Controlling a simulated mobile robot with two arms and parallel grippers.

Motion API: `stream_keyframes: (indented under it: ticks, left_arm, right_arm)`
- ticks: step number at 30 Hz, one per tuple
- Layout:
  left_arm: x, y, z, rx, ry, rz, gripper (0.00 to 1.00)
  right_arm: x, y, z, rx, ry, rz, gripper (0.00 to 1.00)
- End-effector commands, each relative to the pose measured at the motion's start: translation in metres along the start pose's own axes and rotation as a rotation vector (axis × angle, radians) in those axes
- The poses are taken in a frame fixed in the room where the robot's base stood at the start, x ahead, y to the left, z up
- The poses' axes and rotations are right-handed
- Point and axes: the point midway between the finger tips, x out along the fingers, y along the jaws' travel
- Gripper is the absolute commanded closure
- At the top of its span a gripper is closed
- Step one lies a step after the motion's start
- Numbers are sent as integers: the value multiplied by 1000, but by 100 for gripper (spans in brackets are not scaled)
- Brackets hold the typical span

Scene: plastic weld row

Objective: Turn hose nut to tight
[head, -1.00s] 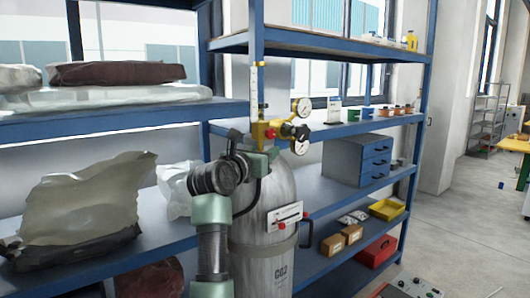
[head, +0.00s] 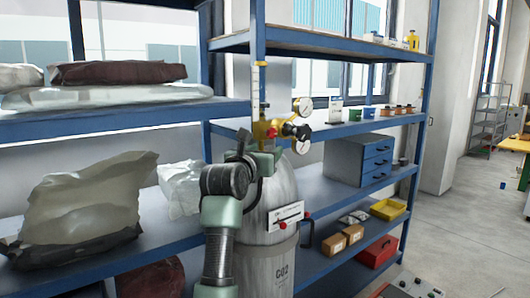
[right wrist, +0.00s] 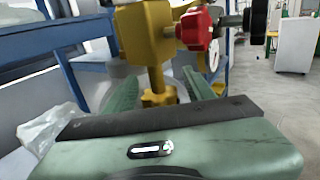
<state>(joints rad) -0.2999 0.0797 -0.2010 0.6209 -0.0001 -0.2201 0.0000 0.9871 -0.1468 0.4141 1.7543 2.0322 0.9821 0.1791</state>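A brass regulator (head: 261,130) with two round gauges sits at the top of the grey CO2 cylinder (head: 283,195). In the right wrist view the regulator's brass body (right wrist: 150,38) carries a red knob (right wrist: 196,29). Below that body is a lobed brass nut (right wrist: 158,95), which I take for the hose nut. My right gripper (head: 266,154) is just under the regulator. In the right wrist view its green fingers (right wrist: 160,94) stand apart on either side of the nut, with gaps visible. My left gripper is out of view.
Blue shelves (head: 340,127) stand behind the cylinder, with bags at left and a blue drawer cabinet (head: 358,160) at right. A yellow tray (head: 388,209) and a red box (head: 377,252) are lower right. Open floor (head: 465,225) lies at far right.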

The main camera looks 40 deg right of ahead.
Motion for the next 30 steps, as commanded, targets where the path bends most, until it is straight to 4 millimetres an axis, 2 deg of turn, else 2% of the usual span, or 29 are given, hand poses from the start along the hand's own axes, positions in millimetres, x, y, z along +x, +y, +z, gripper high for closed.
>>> stream_keyframes:
  ticks: [8, 18, 21, 30]
  left_arm:
    - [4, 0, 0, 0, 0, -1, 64]
    - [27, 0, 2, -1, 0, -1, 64]
    - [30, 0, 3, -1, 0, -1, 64]
    - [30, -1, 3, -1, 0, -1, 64]
  right_arm:
    - [-6, 0, -2, 1, 0, 0, 46]
    - [-61, 1, -3, 2, 0, 2, 46]
    - [-72, 1, -2, 1, 0, 1, 46]
    - [-78, 0, 0, 0, 1, 0, 46]
